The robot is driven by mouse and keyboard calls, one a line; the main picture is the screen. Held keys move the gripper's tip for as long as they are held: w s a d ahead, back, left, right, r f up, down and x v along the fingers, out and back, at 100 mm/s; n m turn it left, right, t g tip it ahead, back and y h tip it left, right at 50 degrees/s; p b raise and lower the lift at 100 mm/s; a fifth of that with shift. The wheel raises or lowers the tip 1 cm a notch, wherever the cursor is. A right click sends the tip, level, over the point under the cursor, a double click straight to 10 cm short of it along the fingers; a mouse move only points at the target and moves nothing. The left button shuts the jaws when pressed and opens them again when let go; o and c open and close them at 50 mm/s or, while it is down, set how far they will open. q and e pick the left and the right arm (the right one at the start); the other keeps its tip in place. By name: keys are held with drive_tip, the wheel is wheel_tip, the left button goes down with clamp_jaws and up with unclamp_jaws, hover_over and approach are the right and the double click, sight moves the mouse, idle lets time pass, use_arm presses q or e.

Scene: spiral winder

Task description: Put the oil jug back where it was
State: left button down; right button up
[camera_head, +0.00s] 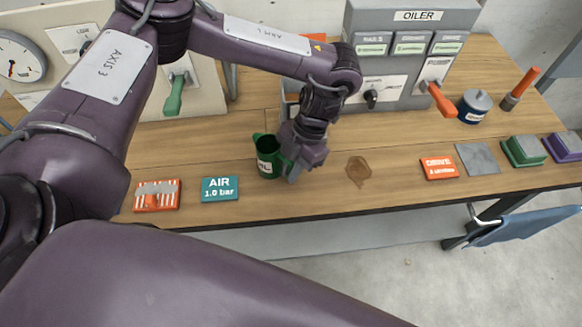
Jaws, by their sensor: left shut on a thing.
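The oil jug (267,163) is a small dark green open-topped can with a white label. It is at the front middle of the wooden bench in the head view. My left gripper (291,166) is on the jug's right side and is shut on it. The jug looks upright; I cannot tell whether its base touches the bench. A brown oil stain (358,170) lies on the wood to the right of the gripper. My right gripper is not in view.
The grey oiler cabinet (412,50) stands behind with an orange lever (441,99). A blue pot (474,107) is at right. An orange sign (439,167), grey plate (477,158) and green block (524,151) line the front right. A teal AIR sign (220,189) is left.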

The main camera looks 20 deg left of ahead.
use_arm(q)
drive_tip(key=shift+f, duration=0.15)
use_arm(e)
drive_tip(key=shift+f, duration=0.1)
use_arm(q)
drive_tip(key=c, duration=1.6)
unclamp_jaws()
drive_tip(key=shift+o, duration=0.7)
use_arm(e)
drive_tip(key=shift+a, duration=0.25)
use_arm(q)
drive_tip(key=v, duration=1.2)
drive_tip(key=shift+b, duration=0.45)
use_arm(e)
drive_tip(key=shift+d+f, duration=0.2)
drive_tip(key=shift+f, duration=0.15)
use_arm(q)
drive_tip(key=shift+d, duration=0.1)
